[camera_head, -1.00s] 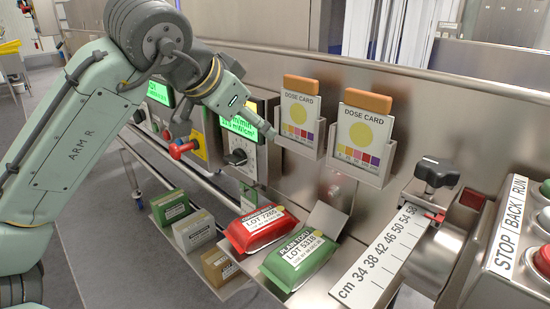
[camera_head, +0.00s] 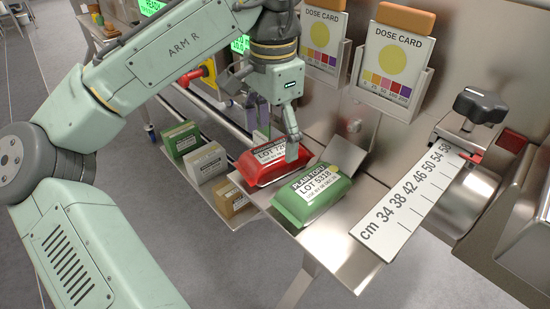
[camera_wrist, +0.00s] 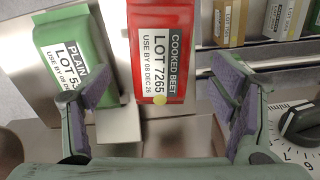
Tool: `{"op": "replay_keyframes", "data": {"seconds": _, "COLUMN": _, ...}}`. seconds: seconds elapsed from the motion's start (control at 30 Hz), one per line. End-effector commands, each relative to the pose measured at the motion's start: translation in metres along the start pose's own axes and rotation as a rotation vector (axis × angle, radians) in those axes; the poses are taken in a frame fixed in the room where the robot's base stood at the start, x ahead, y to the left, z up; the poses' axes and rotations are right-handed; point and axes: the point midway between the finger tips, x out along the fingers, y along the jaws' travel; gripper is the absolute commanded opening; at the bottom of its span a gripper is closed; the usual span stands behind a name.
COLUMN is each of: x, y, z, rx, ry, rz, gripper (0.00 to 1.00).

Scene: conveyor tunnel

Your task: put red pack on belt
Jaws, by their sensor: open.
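The red pack (camera_head: 245,170), labelled cooked beet LOT 7265, lies on a steel shelf (camera_head: 345,262). It also shows at the top middle of the wrist view (camera_wrist: 162,22). A green pack (camera_head: 325,205), LOT 5318, lies to its right, and in the wrist view (camera_wrist: 62,32) it is on the left. My gripper (camera_head: 272,132) is open and empty above the red pack, pointing down. In the wrist view its padded fingers (camera_wrist: 155,95) stand wide apart, with the pack's near end between them. Contact cannot be told. I cannot make out the belt.
Several small boxes (camera_head: 208,163) stand on a lower ledge at left. Dose cards (camera_head: 390,60) hang in holders on the back wall. A cm ruler plate (camera_head: 405,215) with a black knob (camera_head: 480,105) stands right of the packs. Bare shelf lies in front of the green pack.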

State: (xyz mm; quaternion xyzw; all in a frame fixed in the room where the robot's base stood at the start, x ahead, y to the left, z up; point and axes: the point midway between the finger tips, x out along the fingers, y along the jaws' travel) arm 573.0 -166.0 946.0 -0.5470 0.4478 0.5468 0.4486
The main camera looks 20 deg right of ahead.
Motion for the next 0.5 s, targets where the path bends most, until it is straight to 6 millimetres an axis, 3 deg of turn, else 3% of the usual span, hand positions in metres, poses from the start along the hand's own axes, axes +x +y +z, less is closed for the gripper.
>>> {"op": "replay_keyframes", "data": {"seconds": 0.2, "x": 0.033, "y": 0.001, "z": -0.001, "rx": -0.001, "ry": 0.000, "rz": 0.002, "gripper": 0.78}}
{"op": "replay_keyframes", "data": {"seconds": 0.5, "x": 0.040, "y": 0.001, "z": -0.001, "rx": -0.001, "ry": 0.001, "rz": 0.000, "gripper": 0.78}}
